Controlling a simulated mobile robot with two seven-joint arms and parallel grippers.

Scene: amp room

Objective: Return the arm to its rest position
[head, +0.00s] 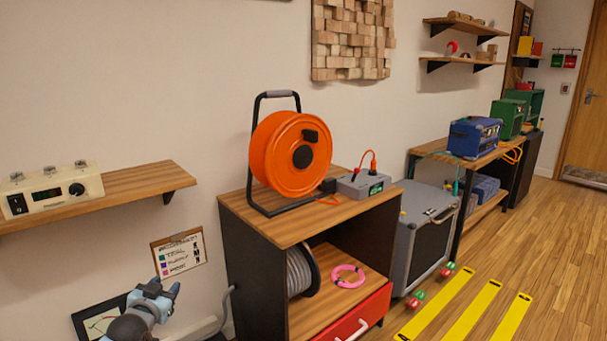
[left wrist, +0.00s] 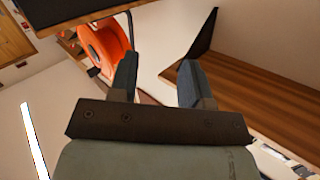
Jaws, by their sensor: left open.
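My left gripper (head: 155,286) is at the lower left of the head view, below the wall shelf and left of the wooden cabinet. Its two fingers stand apart with nothing between them. In the left wrist view the open fingers (left wrist: 158,82) also show empty, with the orange cable reel (left wrist: 100,48) beyond them and a wooden shelf (left wrist: 250,85) to the right. My right gripper is in neither view.
A cream device (head: 50,190) stands on the wall shelf (head: 145,182). The cabinet (head: 262,225) bears the orange reel (head: 275,165) and a grey box (head: 362,186). A grey amp case (head: 420,240) stands right of it. Yellow strips (head: 470,310) mark the open wooden floor.

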